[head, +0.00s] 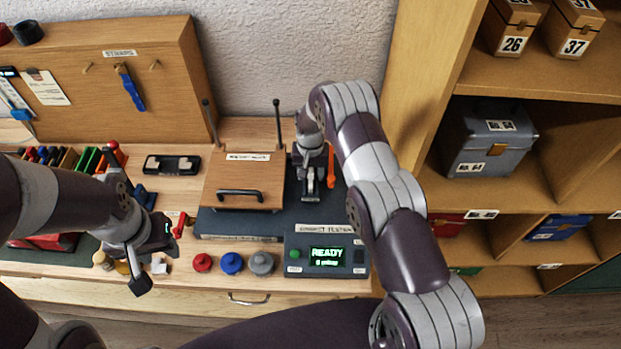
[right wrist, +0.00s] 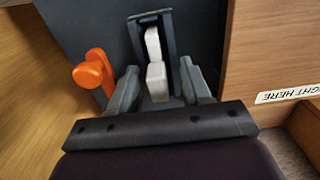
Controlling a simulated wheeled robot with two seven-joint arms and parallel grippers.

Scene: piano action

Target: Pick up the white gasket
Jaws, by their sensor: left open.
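A small white piece (head: 159,265), which looks like the white gasket, lies near the front edge of the bench in the head view. My left gripper (head: 156,261) is open, with its fingers spread around and just above it; I cannot tell whether they touch. My right gripper (head: 311,184) is at the back of the tester. In the right wrist view my right gripper (right wrist: 157,84) has its fingers apart on either side of a white lever-like part (right wrist: 157,78) in a dark bracket (right wrist: 171,42). Gaps show beside that part.
Red (head: 202,262), blue (head: 232,263) and grey (head: 261,264) round pieces stand right of my left gripper. The tester's display box (head: 327,257) reads READY. A wooden lid with a handle (head: 241,193) and an orange lever (head: 331,168) are behind. A shelf (head: 540,95) stands right.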

